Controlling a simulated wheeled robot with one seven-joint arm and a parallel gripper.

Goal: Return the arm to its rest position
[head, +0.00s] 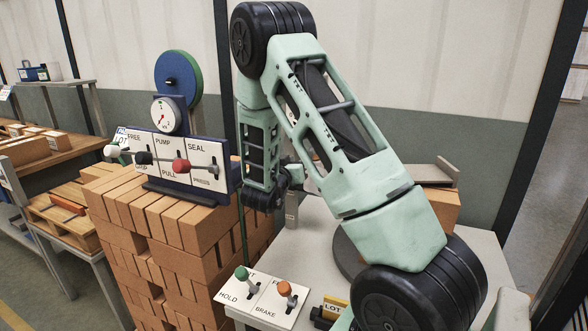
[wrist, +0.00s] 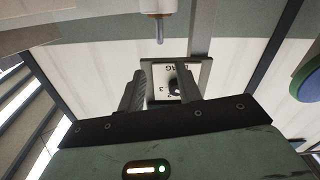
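My gripper (wrist: 162,80) shows in the wrist view with its two dark fingers spread apart. No object is held between them. A small white panel (wrist: 160,70) with lettering and a dark knob (wrist: 174,86) shows beyond and between the fingers; I cannot tell how far away it is. In the head view my mint-green arm rises from the lower right to a black joint at the top, then folds down behind the panel side of the table. The gripper itself is mostly hidden there behind my own arm.
A gauge panel (head: 204,161) with several knobs stands on stacked bricks (head: 200,225) left of my arm. A grey table (head: 305,245) carries a lever plate (head: 262,298) with green and orange knobs. In the wrist view a metal nozzle (wrist: 159,28) hangs above the fingers.

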